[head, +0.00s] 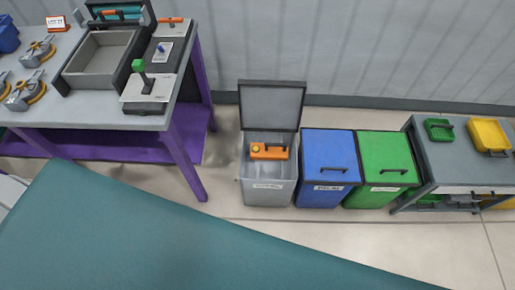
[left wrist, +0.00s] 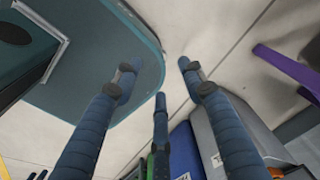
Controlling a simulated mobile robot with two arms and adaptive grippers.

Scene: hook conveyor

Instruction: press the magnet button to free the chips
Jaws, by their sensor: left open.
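An orange block with a dark handle (head: 275,151) sits at the open grey bin (head: 268,190) in the head view. I take this block for the magnet; I cannot make out any chips. My left gripper (left wrist: 155,82) shows only in the left wrist view. Its blue fingers are spread apart with nothing between them. The grey bin (left wrist: 243,130) shows behind the right finger there, with a bit of orange (left wrist: 276,172) at the bottom edge. My right gripper is in neither view.
A blue bin (head: 328,170) and a green bin (head: 388,170), both lidded, stand right of the grey bin. A purple-legged table (head: 80,105) with a grey tray (head: 72,79) is at left. A side table (head: 440,158) is at right. Floor before the bins is clear.

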